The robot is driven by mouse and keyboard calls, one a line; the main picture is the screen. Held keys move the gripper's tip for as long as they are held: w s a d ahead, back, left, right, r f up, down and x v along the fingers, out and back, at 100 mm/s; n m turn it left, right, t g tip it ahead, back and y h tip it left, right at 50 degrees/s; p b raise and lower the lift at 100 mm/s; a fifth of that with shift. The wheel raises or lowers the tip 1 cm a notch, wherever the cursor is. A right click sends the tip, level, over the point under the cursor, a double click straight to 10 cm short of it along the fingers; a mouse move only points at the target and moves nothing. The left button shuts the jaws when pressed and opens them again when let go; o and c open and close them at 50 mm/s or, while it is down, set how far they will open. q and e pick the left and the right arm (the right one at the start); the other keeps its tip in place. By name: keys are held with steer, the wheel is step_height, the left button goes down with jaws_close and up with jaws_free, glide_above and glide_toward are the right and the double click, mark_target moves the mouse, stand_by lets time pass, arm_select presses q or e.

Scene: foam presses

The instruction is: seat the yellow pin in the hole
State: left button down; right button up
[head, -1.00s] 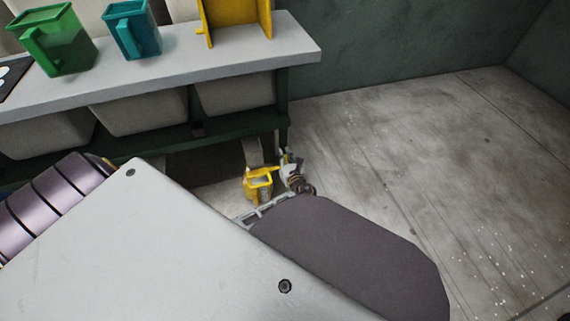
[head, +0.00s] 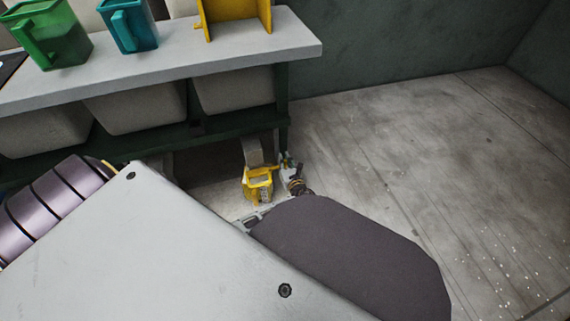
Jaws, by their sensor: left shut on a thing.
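A small yellow piece (head: 257,184) shows below the bench, just beyond the edge of a large grey panel. It has a frame-like body and a short bar reaching right. It is too small to tell whether this is the yellow pin. My left gripper (head: 284,168), small and partly hidden behind the panel, is at the right end of that bar and appears shut on the yellow piece. I cannot make out a hole in this view. My right gripper is not in view.
A grey-topped bench (head: 180,70) holds a green jug (head: 55,38), a teal jug (head: 133,25) and a yellow stand (head: 237,18). Several pale bins (head: 235,90) hang below it. The concrete floor (head: 430,170) at the right is clear.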

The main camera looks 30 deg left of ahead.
arm_select(q)
steer(key=shift+f, duration=0.35)
steer(key=c, duration=1.5)
jaws_free()
steer(key=shift+f, duration=0.15)
